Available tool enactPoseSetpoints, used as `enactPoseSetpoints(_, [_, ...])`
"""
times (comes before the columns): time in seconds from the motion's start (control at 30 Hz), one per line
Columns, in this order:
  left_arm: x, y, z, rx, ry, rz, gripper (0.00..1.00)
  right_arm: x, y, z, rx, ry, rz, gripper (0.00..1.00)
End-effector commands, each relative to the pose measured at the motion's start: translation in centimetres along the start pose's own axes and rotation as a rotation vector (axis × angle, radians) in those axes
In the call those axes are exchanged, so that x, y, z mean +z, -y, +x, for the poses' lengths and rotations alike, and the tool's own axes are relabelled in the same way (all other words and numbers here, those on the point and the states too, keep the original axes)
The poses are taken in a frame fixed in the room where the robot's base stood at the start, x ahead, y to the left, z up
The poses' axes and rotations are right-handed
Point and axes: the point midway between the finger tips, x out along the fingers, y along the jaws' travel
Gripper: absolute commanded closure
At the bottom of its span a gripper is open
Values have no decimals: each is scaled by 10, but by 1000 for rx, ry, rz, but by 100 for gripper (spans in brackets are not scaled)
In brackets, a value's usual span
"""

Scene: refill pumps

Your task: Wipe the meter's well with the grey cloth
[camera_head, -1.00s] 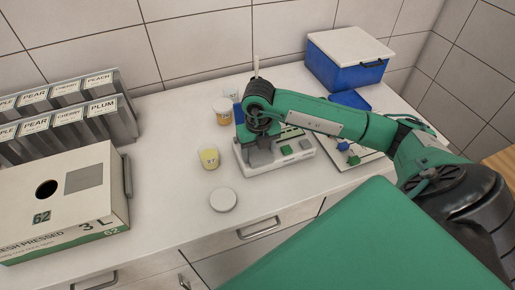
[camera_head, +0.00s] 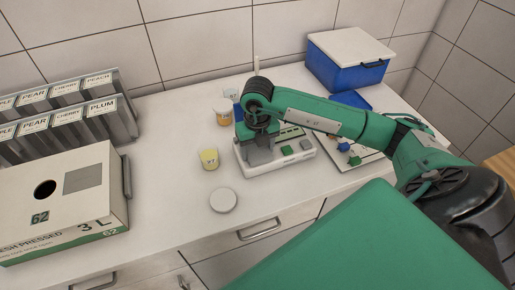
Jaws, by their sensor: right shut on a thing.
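The meter (camera_head: 278,162) is a white box with green and grey buttons on the counter, right of centre. My right gripper (camera_head: 260,157) points down over the left part of the meter, where it hides the well. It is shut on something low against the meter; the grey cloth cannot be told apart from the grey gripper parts. My left gripper is not in view.
A yellow-filled cup (camera_head: 209,159) and a round white lid (camera_head: 223,200) stand left of the meter. An orange-labelled cup (camera_head: 223,117) is behind it. A blue cooler (camera_head: 346,62) stands at the back right. A large carton (camera_head: 62,205) and labelled racks (camera_head: 60,125) fill the left.

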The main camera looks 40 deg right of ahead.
Motion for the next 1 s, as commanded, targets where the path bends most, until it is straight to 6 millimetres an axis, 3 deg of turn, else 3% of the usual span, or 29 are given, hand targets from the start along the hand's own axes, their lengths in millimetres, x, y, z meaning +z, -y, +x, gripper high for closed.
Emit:
enactPoseSetpoints(0.47, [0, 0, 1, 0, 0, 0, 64, -12, 0, 0, 0, -1, 0, 59])
enactPoseSetpoints(1.0, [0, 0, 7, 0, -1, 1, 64, 0, 0, 0, 0, -1, 0, 59])
